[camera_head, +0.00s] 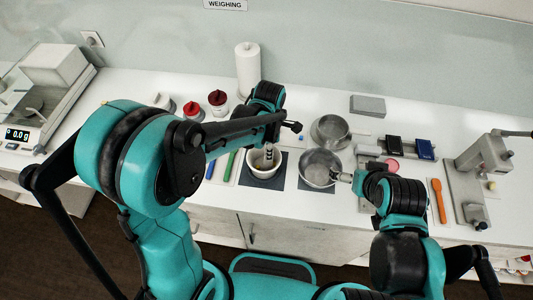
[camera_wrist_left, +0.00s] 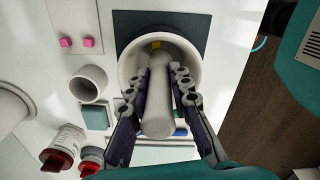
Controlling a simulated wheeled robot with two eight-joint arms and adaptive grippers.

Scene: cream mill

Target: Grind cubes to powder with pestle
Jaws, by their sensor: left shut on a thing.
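The white mortar (camera_head: 262,171) stands on a dark mat, and its round rim also shows in the left wrist view (camera_wrist_left: 192,62). The pale pestle (camera_wrist_left: 158,100) is between the fingers of my left gripper (camera_wrist_left: 160,88), which is shut on it. The pestle points into the mortar; whether its tip touches the bottom is hidden. A yellow cube (camera_wrist_left: 156,45) shows inside the mortar near its wall.
The metal pan (camera_head: 319,166) stands just right of the mortar, with a second metal bowl (camera_head: 331,130) behind it. Red-lidded jars (camera_head: 217,98) and a paper roll (camera_head: 248,70) stand behind left. An orange spatula (camera_head: 438,200) and a grey press (camera_head: 484,165) are at right.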

